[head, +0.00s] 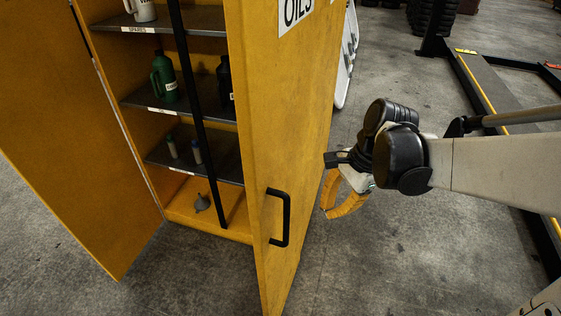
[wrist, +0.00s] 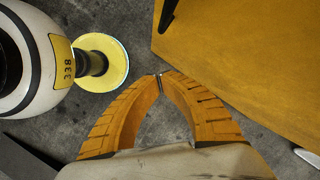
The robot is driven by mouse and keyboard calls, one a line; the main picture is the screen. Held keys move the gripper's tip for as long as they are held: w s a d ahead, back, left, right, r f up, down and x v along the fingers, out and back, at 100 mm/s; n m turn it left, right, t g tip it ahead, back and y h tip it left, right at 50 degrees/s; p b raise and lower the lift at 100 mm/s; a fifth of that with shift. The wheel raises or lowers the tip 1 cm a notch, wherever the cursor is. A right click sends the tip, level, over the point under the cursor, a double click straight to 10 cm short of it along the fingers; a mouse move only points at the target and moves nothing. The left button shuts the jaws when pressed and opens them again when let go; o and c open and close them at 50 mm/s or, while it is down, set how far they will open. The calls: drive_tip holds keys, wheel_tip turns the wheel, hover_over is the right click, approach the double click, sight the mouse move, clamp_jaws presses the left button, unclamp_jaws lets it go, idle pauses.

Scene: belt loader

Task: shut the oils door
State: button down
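The oils door (head: 285,120) is a yellow panel with an OILS label (head: 295,12) and a black handle (head: 279,217). It stands open, swung out from the yellow cabinet. In the wrist view the yellow door (wrist: 245,60) fills the upper right, with part of its black handle (wrist: 168,14) at the top edge. My gripper (head: 328,214) is just right of the door in the head view, apart from the handle. In the wrist view my gripper (wrist: 160,76) has its orange fingertips together with nothing between them. A small gap to the door shows there.
The cabinet's other door (head: 75,130) stands open at the left. Concrete floor (head: 400,250) is clear right of the door. A low ramp (head: 500,90) stands farther right.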

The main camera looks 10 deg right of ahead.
drive_tip(key=a+f+m+y+b, duration=0.1)
drive_tip(key=a+f+m+b, duration=0.1)
drive_tip(key=a+f, duration=0.5)
drive_tip(key=shift+w+f+m+g+b, duration=0.2)
drive_tip(key=shift+f+m+g+b, duration=0.15)
drive_tip(key=shift+f+b, duration=0.45)
